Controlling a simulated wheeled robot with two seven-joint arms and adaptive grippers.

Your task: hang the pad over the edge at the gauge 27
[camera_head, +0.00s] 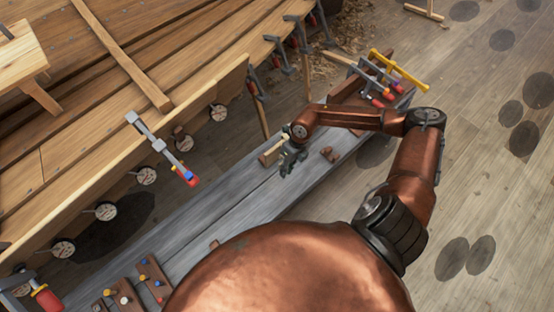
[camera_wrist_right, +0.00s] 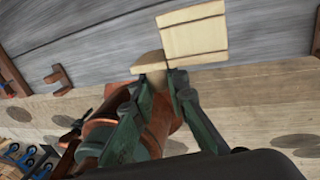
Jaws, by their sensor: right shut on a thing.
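The pad (camera_head: 268,155) is pale wood-coloured and shows just left of my right gripper (camera_head: 286,160) over the grey bench. In the right wrist view the pad (camera_wrist_right: 195,35) shows a square face with thin dark lines and a smaller pale part between the fingertips. My right gripper (camera_wrist_right: 162,82) is shut on that smaller part. Round gauges (camera_head: 147,176) hang in a row along the near edge of the hull planks (camera_head: 95,165). Their numbers are too small to read, so I cannot tell which is 27. My left gripper is not in view.
A grey clamp with a red-and-blue handle (camera_head: 165,150) sits on the plank edge between gauges. More clamps stand along the far edge (camera_head: 285,50) and on the bench's far end (camera_head: 385,80). The grey bench (camera_head: 225,205) has bare room left of the pad; pegged boards (camera_head: 122,296) lie nearer.

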